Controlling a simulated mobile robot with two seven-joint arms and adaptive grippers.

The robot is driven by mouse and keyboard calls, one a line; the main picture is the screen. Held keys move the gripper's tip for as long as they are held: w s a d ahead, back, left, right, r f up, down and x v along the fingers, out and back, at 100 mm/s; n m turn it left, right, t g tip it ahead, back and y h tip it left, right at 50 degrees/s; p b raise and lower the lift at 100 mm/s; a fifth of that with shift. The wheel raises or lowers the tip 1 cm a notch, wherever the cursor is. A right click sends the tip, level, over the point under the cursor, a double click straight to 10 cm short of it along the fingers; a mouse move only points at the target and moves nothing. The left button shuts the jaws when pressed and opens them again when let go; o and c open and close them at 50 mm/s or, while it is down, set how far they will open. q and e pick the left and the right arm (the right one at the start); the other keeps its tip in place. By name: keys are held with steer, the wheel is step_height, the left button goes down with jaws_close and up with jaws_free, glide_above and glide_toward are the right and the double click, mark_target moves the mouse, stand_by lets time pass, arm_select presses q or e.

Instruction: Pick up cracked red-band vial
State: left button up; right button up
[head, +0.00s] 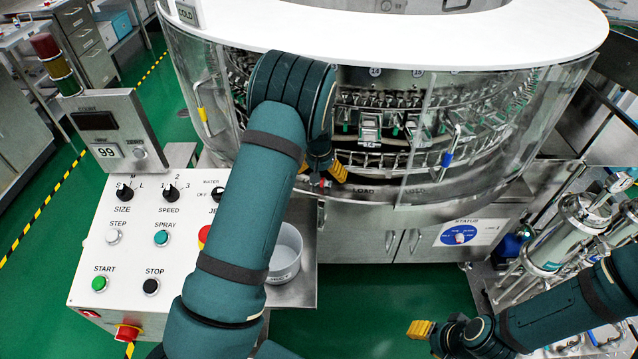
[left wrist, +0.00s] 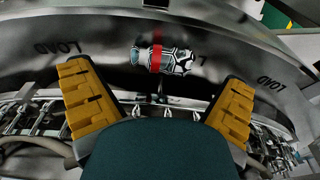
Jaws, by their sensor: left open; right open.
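The cracked red-band vial (left wrist: 162,59) shows in the left wrist view. It is a clear vial with dark crack lines and a red band, lying on its side on the washer's metal ledge between LOAD labels. My left gripper (left wrist: 157,78) is open, its two yellow fingers wide apart on either side of the vial and not touching it. In the head view my left gripper (head: 338,171) is mostly hidden by its own arm at the washer's front. A small red spot beside it may be the vial's band. My right gripper (head: 420,329) is open and empty at the lower right.
The rotary washer (head: 430,190) has curved clear guards and a white top rim. A control panel (head: 130,240) with buttons stands at left, with a pale bucket (head: 287,252) beside it. Metal cylinders (head: 560,235) stand at right. Green floor is clear at lower middle.

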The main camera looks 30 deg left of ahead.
arm_select(q)
steer(key=f, duration=0.3)
steer(key=shift+w+a+f+b, duration=0.15)
steer(key=shift+w+b, duration=0.1)
steer(key=shift+b, duration=0.1)
steer(key=c, duration=0.9)
steer(key=shift+o, duration=0.2)
steer(key=shift+s+r, duration=0.1)
steer(key=shift+r, duration=0.1)
